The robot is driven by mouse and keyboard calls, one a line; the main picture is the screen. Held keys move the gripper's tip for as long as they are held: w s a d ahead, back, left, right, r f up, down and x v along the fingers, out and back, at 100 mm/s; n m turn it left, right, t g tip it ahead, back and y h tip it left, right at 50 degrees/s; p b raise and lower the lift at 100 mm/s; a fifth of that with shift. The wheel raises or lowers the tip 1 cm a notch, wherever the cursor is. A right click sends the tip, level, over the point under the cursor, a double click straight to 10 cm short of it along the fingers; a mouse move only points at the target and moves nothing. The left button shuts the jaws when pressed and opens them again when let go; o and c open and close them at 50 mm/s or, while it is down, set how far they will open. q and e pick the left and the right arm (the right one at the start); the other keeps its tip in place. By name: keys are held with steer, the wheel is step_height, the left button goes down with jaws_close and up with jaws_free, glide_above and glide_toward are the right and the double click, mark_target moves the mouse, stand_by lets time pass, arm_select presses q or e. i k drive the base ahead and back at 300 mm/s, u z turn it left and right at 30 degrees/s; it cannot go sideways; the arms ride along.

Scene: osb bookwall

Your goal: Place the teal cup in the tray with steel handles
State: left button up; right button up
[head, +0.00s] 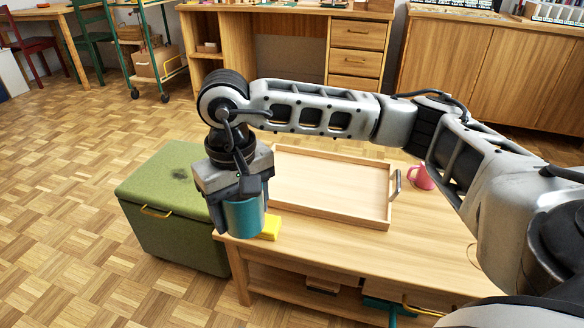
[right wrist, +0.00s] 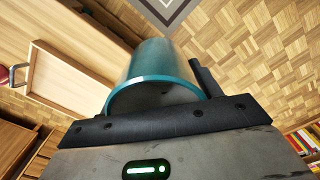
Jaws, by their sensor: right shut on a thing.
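The teal cup (head: 244,215) is held in my right gripper (head: 238,205), high at the left end of the low wooden table. In the right wrist view the teal cup (right wrist: 158,75) sits between the dark fingers of my right gripper (right wrist: 155,100). The wooden tray (head: 325,188) lies on the table, to the right of the cup in the head view. One steel handle (head: 396,185) shows on its right side; its left end is partly hidden behind my gripper. The tray also shows in the right wrist view (right wrist: 72,102). My left gripper is not in view.
A yellow block (head: 270,228) lies on the table (head: 350,243) close to the cup. A pink mug (head: 421,177) stands right of the tray, beside my right arm. A green storage box (head: 165,185) stands left of the table. A wooden desk (head: 285,45) is behind.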

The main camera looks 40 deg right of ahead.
mark_target(341, 191)
steer(key=z, duration=0.4)
steer(key=i, duration=0.95)
steer(key=z, duration=0.45)
